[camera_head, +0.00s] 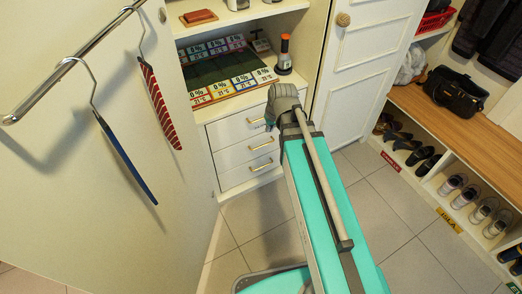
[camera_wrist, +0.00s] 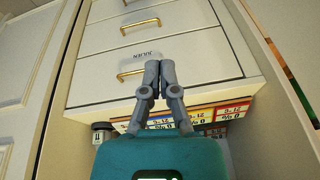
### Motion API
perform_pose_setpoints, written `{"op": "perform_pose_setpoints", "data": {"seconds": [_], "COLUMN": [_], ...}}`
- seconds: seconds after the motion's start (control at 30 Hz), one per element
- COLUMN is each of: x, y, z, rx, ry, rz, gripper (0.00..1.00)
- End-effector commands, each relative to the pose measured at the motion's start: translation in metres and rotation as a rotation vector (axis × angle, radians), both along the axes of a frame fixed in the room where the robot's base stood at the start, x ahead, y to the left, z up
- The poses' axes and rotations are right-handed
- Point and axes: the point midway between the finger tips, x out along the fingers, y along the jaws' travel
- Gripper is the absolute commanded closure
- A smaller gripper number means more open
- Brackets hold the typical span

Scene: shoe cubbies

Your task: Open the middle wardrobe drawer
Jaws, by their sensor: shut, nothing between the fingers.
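The white drawer unit has three drawers, all looking closed, each with a brass bar handle. The middle drawer (camera_head: 235,155) has its handle (camera_head: 261,144) in plain view. The wrist view is upside down and shows the middle drawer (camera_wrist: 190,18) above the top drawer (camera_wrist: 210,50). My gripper (camera_wrist: 159,64) is shut and empty. Its fingertips appear in front of the top drawer, beside that drawer's handle (camera_wrist: 131,73); contact cannot be told. In the head view my wrist hides the fingers and part of the top drawer.
Above the drawers is a shelf with a dark green board (camera_head: 222,70) edged by tags and an orange-topped object (camera_head: 284,55). A white door (camera_head: 360,60) stands at right, a panel with hangers (camera_head: 125,155) at left. Tiled floor (camera_head: 255,215) before the drawers is clear.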

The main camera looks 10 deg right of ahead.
Motion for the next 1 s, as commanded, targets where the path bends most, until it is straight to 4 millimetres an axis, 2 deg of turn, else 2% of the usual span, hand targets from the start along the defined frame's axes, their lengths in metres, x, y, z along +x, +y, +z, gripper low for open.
{"op": "perform_pose_setpoints", "data": {"seconds": [0.03, 0.1, 1.0], "x": [0.006, 0.013, 0.097], "y": [0.0, -0.001, -0.011], "z": [-0.019, -0.032, -0.18], "rx": [0.004, 0.01, 0.042], "ry": [-0.015, -0.036, -0.322], "rz": [0.007, 0.015, 0.107], "gripper": [1.0, 1.0, 1.0]}}
